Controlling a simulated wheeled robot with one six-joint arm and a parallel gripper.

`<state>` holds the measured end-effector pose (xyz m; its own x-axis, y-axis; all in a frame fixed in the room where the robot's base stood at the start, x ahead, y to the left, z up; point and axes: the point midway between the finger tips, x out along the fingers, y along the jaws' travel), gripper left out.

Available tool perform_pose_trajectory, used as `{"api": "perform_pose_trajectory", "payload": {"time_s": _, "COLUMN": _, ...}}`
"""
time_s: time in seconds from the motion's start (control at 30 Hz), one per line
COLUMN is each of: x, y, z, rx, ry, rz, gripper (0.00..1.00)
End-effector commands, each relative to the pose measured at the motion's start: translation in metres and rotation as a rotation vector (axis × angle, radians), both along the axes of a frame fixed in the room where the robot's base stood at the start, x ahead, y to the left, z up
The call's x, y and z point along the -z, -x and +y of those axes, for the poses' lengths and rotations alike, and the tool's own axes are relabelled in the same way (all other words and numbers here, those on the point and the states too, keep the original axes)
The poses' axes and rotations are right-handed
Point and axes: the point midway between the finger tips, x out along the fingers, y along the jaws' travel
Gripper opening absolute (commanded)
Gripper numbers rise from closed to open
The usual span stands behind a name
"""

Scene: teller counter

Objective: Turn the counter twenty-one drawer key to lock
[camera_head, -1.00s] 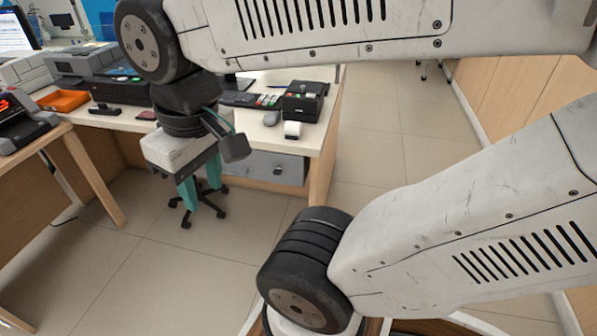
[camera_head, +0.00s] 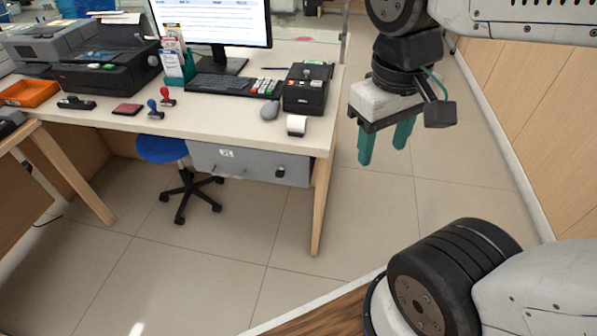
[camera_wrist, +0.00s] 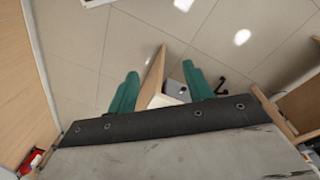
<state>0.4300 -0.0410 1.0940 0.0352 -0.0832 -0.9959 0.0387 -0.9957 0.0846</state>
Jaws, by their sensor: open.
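The grey drawer (camera_head: 240,164) is under the right end of the white-topped desk and looks shut. A small dark round lock or knob (camera_head: 280,172) sits on the right of its front, and a pale label is near its upper left. I cannot make out the key or which way it is turned. My gripper (camera_head: 384,150) has green fingers, spread apart and empty, pointing down to the right of the desk and apart from it. In the wrist view its fingers (camera_wrist: 160,75) frame floor and the desk leg, with a small grey patch that may be the drawer beside the right finger.
The desk top (camera_head: 215,108) holds a card terminal (camera_head: 306,90), mouse, keyboard, two stamps and a printer (camera_head: 105,68). A wooden desk leg (camera_head: 320,205) stands right of the drawer. A blue chair (camera_head: 163,150) is at left. Floor in front is clear; a wood-panelled wall is at right.

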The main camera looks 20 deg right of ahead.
Motion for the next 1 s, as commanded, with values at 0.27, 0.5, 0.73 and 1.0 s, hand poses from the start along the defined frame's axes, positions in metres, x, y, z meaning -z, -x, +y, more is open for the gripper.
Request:
{"api": "perform_pose_trajectory", "payload": {"time_s": 0.27, "x": 0.026, "y": -0.053, "z": -0.038, "rx": -0.188, "ry": 0.332, "rz": 0.302, "gripper": 0.51}}
{"api": "perform_pose_trajectory", "payload": {"time_s": 0.5, "x": 0.056, "y": -0.119, "z": -0.059, "rx": -0.406, "ry": 0.657, "rz": 0.524, "gripper": 0.51}}
{"api": "perform_pose_trajectory", "payload": {"time_s": 0.73, "x": 0.101, "y": -0.192, "z": -0.056, "rx": -0.658, "ry": 0.970, "rz": 0.680, "gripper": 0.51}}
{"api": "perform_pose_trajectory", "payload": {"time_s": 1.0, "x": 0.188, "y": -0.271, "z": -0.020, "rx": -1.007, "ry": 1.330, "rz": 0.775, "gripper": 0.51}}
